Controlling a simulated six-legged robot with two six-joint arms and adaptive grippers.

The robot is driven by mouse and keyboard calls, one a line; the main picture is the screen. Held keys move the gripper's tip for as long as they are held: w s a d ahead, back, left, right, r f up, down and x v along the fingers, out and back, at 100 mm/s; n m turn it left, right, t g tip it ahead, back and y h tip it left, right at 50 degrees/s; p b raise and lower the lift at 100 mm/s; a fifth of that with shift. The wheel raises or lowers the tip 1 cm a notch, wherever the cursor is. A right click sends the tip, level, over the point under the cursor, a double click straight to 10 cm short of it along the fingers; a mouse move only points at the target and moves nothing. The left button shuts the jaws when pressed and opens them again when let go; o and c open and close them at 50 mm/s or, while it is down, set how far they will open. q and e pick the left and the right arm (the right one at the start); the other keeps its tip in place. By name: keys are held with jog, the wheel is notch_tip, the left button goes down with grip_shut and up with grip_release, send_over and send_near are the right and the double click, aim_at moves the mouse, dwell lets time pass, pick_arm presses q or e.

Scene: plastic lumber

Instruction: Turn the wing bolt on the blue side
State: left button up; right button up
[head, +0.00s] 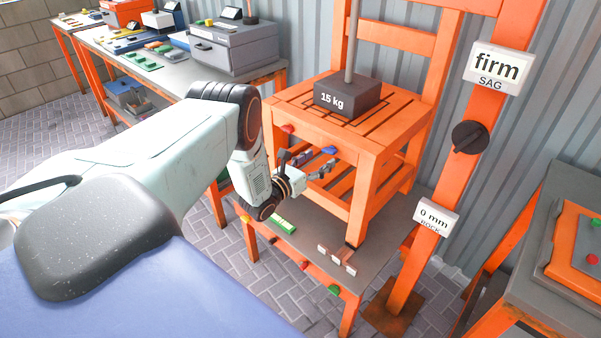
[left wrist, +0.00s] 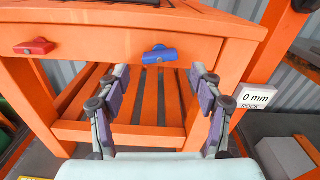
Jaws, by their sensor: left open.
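An orange slatted stool (head: 300,100) stands on a grey-topped orange bench. A blue wing bolt (head: 329,151) sits on the right part of its front apron; it also shows in the left wrist view (left wrist: 160,54), lying roughly level. A red wing bolt (head: 288,128) is at the left end of the same apron, also in the left wrist view (left wrist: 34,47). My left gripper (head: 318,163) is open and empty in front of the apron. In the left wrist view its fingers (left wrist: 159,72) stand either side of the blue wing bolt, apart from it. My right gripper is out of view.
A 15 kg weight (head: 347,98) with a rod rests on the stool seat. An orange post with a "firm SAG" sign (head: 497,66) and a "0 mm ROCK" sign (head: 436,217) stands right. Small blocks (head: 337,258) lie on the grey bench top (head: 310,240).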

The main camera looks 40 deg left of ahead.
pick_arm(q)
jog(key=s, duration=0.8)
jog(key=shift+s+a, duration=0.35)
jog(key=shift+s, duration=0.05)
